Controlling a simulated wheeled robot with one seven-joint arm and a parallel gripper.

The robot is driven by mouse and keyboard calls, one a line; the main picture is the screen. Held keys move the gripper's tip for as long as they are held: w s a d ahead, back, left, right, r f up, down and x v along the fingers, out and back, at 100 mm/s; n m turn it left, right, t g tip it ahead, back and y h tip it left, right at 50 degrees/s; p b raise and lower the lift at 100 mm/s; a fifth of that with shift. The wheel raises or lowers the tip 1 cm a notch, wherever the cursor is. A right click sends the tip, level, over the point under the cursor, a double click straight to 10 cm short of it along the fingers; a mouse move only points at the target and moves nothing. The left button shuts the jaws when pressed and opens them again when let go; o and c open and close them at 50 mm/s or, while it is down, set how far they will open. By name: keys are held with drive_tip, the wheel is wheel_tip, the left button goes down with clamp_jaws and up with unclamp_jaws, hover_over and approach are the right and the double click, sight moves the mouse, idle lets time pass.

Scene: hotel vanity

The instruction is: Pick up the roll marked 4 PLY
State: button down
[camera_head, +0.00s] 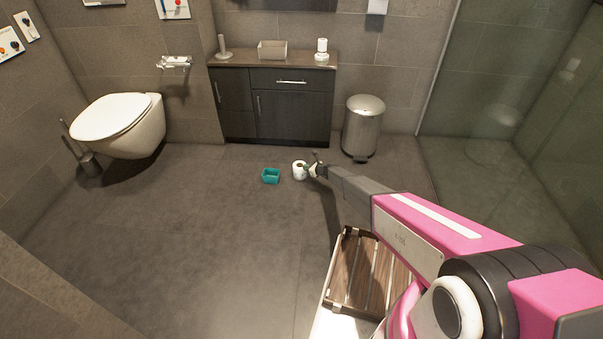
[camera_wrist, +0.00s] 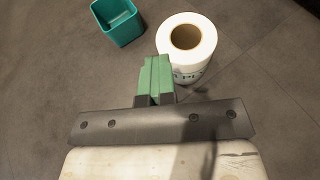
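The white paper roll (camera_head: 299,171) stands upright on the floor in front of the vanity. In the wrist view, the roll (camera_wrist: 188,38) shows its brown core on top and dark printing low on its side; the printing is partly hidden and I cannot read it fully. My gripper (camera_head: 312,170) is low by the right side of the roll in the head view. In the wrist view, the green fingers of my gripper (camera_wrist: 156,68) are together with nothing between them. They overlap the roll's lower left edge in the picture; I cannot tell whether they touch it.
A teal open bin (camera_head: 271,175) stands just left of the roll, and shows in the wrist view (camera_wrist: 119,22). The dark vanity (camera_head: 290,114) and a metal pedal bin (camera_head: 363,127) stand behind. A slatted wooden piece (camera_head: 362,272) lies under my arm.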

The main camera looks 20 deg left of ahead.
drive_tip(key=s+a+r, duration=0.3)
drive_tip(key=s+r, duration=0.1)
drive_tip(key=s, duration=0.4)
drive_tip(key=shift+a+r, duration=0.15)
drive_tip(key=shift+r, duration=0.25)
drive_tip(key=c, duration=0.9)
unclamp_jaws()
drive_tip(key=o, duration=0.5)
